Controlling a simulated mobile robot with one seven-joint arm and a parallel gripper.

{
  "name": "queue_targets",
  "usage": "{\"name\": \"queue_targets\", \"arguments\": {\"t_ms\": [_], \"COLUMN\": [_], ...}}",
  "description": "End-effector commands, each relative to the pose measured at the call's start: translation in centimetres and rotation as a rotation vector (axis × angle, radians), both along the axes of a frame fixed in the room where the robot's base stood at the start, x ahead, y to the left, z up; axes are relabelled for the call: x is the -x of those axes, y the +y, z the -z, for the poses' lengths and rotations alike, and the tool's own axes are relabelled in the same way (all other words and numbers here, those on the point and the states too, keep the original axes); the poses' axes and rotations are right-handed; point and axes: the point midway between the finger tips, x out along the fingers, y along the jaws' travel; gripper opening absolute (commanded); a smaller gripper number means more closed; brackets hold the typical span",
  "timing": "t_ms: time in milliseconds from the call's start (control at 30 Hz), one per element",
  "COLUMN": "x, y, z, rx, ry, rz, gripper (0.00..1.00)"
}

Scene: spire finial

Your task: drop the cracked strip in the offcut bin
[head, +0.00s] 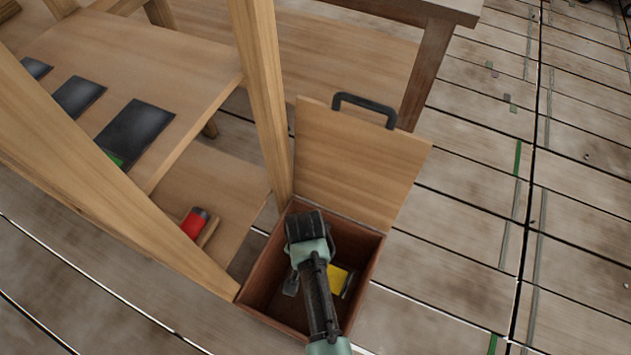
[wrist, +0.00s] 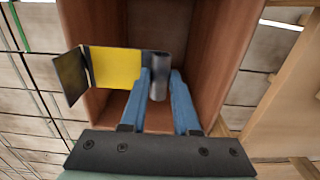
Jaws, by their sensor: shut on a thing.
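The offcut bin (head: 262,297) is a brown wooden box with its lid (head: 355,165) swung up, open at the top. It also shows in the wrist view (wrist: 212,50). My gripper (wrist: 160,75) points down over the bin's mouth. Its blue fingers are shut on the dark grey rounded end of the strip (wrist: 115,67), which has a yellow middle and a dark, bent far end. In the head view the yellow part (head: 337,278) shows within the bin's outline; my arm hides the fingertips. I cannot tell its exact height.
A wooden shelf unit (head: 256,95) stands close on the bin's left, with dark plates (head: 134,131) on its upper board and a red-and-black object (head: 195,223) on its lower board. The lid's black handle (head: 364,105) sticks up behind. Plank floor (head: 450,230) is clear on the right.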

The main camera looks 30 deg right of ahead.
Motion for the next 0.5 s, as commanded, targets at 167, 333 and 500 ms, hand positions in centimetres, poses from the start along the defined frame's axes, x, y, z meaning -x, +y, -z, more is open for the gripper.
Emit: {"name": "queue_targets", "arguments": {"t_ms": [167,333,500], "x": [0.0,0.0,0.0], "y": [0.0,0.0,0.0], "z": [2.5,3.0,2.8], "rx": [0.001,0.001,0.001], "ry": [-0.001,-0.001,-0.001], "rz": [0.000,0.000,-0.001], "gripper": [0.00,0.00,0.00]}}
